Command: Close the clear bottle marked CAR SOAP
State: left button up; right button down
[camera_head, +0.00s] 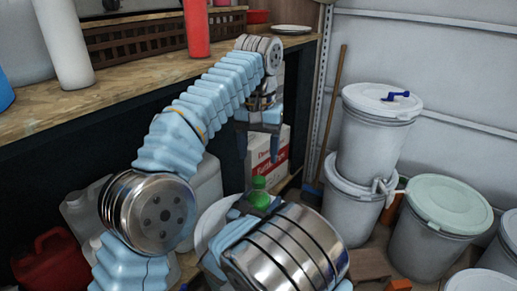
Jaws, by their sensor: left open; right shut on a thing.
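A small bright green piece (258,183), which looks like a bottle cap, shows just beyond my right wrist. My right gripper (259,199) is shut on this green-topped thing; my own wrist hides most of the fingers and whatever is below. I see no CAR SOAP marking, and I cannot tell whether a clear bottle is under the green piece. My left gripper (259,147) is open and empty, fingers pointing down, above the green piece and apart from it in the picture.
A white and red box (267,154) stands behind the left gripper. White drums (375,130) are stacked at right, beside a pale-green-lidded drum (420,245). A wooden shelf (110,112) runs along the left, with a red canister (52,262) below. Floor room is tight.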

grip_release()
jog(key=v, duration=1.3)
jog(key=shift+s+a, duration=0.25)
jog(key=shift+s, duration=0.1)
jog(key=shift+s, duration=0.1)
